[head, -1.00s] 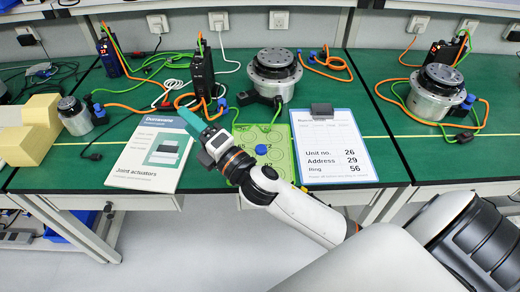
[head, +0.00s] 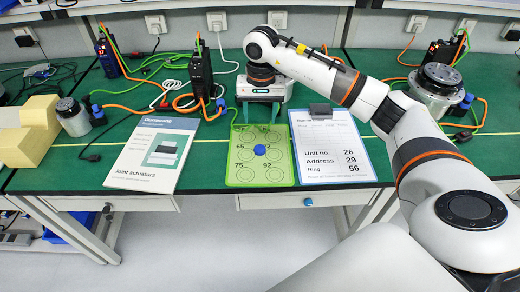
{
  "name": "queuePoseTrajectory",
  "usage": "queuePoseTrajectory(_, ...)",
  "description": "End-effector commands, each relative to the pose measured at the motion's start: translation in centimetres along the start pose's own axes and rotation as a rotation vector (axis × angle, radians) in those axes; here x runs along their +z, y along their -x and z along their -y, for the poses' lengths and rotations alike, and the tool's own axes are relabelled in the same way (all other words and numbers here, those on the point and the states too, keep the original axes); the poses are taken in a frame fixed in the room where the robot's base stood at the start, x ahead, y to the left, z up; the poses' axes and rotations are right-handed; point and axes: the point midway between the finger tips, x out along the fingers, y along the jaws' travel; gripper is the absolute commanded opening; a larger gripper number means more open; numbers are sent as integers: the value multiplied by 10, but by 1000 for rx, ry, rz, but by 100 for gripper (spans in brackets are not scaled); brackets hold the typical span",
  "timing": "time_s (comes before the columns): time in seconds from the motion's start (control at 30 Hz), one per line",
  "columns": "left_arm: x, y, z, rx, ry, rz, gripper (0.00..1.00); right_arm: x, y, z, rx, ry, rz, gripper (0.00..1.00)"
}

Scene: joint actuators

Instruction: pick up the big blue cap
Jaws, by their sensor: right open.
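The big blue cap (head: 260,150) is a round blue piece lying on the light green mat (head: 238,178) with printed circles and numbers. It is in the middle of the mat in the head view, uncovered. My right gripper (head: 259,118) points down above the back edge of the mat, its two teal fingers spread apart with nothing between them. It is behind the cap in the picture and clear of it. My left gripper is not in view.
A clipboard (head: 335,165) lies right of the mat and a Joint actuators booklet (head: 140,172) left of it. Actuators with cables stand behind, one at the right (head: 425,103). Yellow foam blocks (head: 22,148) sit at the far left. Green table shows bare between booklet and mat.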

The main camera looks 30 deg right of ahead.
Motion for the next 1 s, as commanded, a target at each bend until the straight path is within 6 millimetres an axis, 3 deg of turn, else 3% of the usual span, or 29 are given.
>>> queuePoseTrajectory(0.4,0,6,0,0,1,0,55,2,-58,6,-24,3,1,56)
queuePoseTrajectory(0.57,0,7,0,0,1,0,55,1,-69,6,-23,3,1,56)
queuePoseTrajectory(0.83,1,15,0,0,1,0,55,-1,-106,2,-22,2,-1,56)
queuePoseTrajectory(1.0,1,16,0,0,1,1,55,0,-118,2,-21,3,2,56)
